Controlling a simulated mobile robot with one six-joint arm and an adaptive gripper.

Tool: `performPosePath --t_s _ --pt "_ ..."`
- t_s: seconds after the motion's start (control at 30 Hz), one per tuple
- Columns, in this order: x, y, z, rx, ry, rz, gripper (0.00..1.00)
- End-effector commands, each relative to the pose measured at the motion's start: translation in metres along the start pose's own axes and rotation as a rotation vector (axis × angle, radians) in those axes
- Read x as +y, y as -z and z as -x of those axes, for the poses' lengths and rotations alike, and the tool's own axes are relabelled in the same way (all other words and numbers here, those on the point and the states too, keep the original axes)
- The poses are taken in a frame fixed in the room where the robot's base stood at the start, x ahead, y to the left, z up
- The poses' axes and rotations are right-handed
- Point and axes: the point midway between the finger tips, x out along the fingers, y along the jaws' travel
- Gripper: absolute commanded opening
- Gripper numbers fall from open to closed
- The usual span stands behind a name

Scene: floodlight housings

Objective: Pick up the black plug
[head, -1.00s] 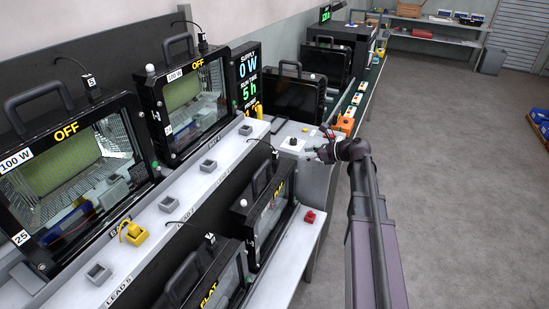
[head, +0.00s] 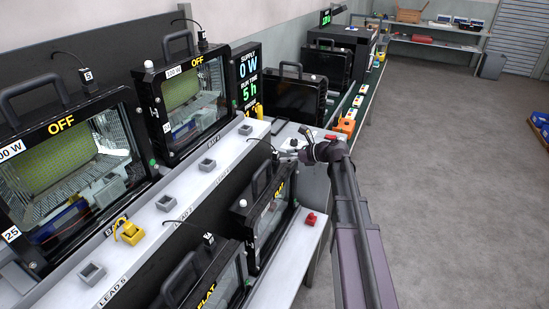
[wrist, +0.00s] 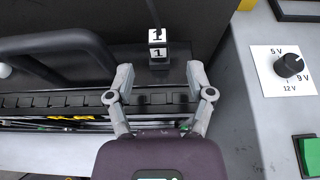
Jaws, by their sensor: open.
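A black plug (wrist: 158,50) marked "1", with a cord rising from it, stands upright on the top edge of a dark floodlight housing (wrist: 70,103) in the wrist view. My gripper (wrist: 160,76) is open, with one finger on each side of the plug's line. I cannot tell if the plug is between the tips or just beyond them. In the head view my gripper (head: 291,152) is beside the front-row housing, close to a black plug (head: 275,156) with a curved cord. Similar black plugs sit on other housings, such as one marked "S" (head: 87,82).
A carrying handle (wrist: 55,48) rises left of the plug. A panel with a black voltage knob (wrist: 288,66) and a green button (wrist: 311,155) lies to the right.

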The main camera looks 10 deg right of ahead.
Motion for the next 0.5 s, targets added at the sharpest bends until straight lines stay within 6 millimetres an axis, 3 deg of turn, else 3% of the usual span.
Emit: performPosePath --t_s 0.17,0.5 --pt "0.0 0.001 -0.007 0.0 -0.001 0.0 0.69" --pt "0.0 0.001 -0.044 0.0 0.0 0.0 0.69"
